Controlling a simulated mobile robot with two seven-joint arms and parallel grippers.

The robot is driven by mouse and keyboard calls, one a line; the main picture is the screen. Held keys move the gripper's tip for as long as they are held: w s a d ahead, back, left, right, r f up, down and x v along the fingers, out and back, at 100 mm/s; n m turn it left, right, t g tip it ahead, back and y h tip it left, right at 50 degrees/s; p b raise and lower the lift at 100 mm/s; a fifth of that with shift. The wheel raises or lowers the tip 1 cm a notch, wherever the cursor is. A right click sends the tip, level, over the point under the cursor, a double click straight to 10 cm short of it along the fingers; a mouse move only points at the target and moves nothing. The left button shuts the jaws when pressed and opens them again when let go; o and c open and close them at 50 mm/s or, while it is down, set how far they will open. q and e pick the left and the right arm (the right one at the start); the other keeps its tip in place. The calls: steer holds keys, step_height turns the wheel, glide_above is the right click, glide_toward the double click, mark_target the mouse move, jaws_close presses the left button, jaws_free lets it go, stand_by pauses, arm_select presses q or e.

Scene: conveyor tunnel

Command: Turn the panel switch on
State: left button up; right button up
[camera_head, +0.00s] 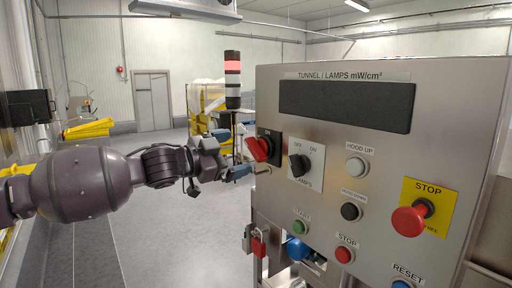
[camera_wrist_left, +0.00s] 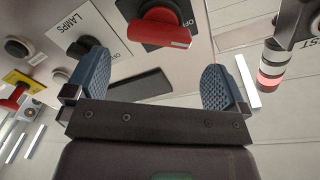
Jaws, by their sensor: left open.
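The grey control panel (camera_head: 338,190) stands on the right in the head view. A red rotary switch (camera_head: 262,149) on a black plate marked ON sits at its left edge; its handle looks tilted. In the left wrist view the red handle (camera_wrist_left: 155,33) is ahead of the jaws, with OFF lettering beside it. A black LAMPS selector (camera_head: 299,166) with OFF and ON marks is just right of it. My left gripper (camera_head: 238,173) is open, just below and left of the red switch. Its blue fingers (camera_wrist_left: 155,85) are apart with nothing between them. My right gripper is out of view.
A red STOP knob (camera_head: 409,220), a green button (camera_head: 300,228), a red button (camera_head: 344,254) and a black button (camera_head: 350,211) share the panel. A padlock (camera_head: 259,245) hangs below its left edge. A signal tower (camera_head: 232,80) stands behind. Floor (camera_head: 150,215) on the left is clear.

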mark_target(251, 149)
arm_select(q)
steer(key=shift+p+x, duration=0.6)
steer(key=shift+x, duration=2.95)
steer(key=shift+s, duration=0.1)
steer(key=shift+c, duration=0.3)
